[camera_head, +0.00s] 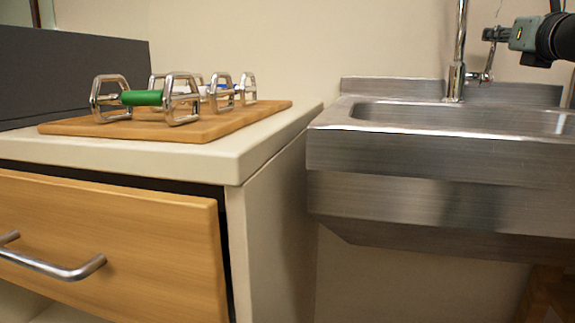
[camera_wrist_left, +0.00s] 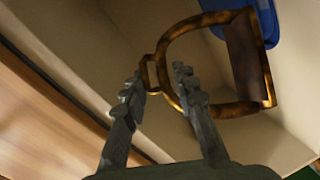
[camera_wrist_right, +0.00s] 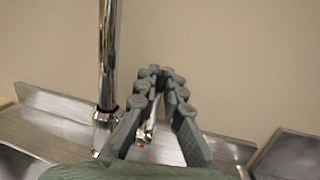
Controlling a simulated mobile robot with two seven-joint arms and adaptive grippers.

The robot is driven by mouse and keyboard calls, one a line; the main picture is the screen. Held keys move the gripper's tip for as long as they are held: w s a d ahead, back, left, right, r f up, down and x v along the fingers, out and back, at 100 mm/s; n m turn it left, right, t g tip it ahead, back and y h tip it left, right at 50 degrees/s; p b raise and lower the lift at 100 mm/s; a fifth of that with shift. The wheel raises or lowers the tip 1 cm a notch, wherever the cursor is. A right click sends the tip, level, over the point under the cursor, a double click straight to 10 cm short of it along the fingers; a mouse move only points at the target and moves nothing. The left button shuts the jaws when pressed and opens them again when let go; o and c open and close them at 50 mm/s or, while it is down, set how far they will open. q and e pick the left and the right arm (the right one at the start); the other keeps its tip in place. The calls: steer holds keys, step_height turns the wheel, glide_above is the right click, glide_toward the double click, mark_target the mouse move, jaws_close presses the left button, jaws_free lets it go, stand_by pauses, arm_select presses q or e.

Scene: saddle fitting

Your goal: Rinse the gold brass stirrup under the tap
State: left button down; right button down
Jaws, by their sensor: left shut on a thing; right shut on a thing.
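The gold brass stirrup (camera_wrist_left: 243,62) shows in the left wrist view, dark gold and worn, with a wide brown tread. My left gripper (camera_wrist_left: 157,75) is shut on its small eye end; this gripper is outside the head view. The chrome tap (camera_head: 458,50) stands at the back of the steel sink (camera_head: 420,150); its spout is cut off above. My right gripper (camera_head: 488,35) is beside the tap, shut on the tap's small lever (camera_head: 485,75). In the right wrist view the fingers (camera_wrist_right: 162,78) nearly meet and partly hide the lever. No water stream shows.
A wooden board (camera_head: 270,107) on the white counter left of the sink holds several silver stirrups and a green roll (camera_head: 141,97). A wooden drawer (camera_head: 110,240) with a metal handle stands open below. A blue thing (camera_wrist_left: 290,30) lies behind the brass stirrup.

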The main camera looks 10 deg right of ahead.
steer(key=shift+a, duration=0.1)
stand_by(0.3)
steer(key=c, duration=1.6)
jaws_free()
steer(key=v, duration=1.2)
steer(key=shift+f, duration=0.1)
steer(key=shift+s, duration=0.1)
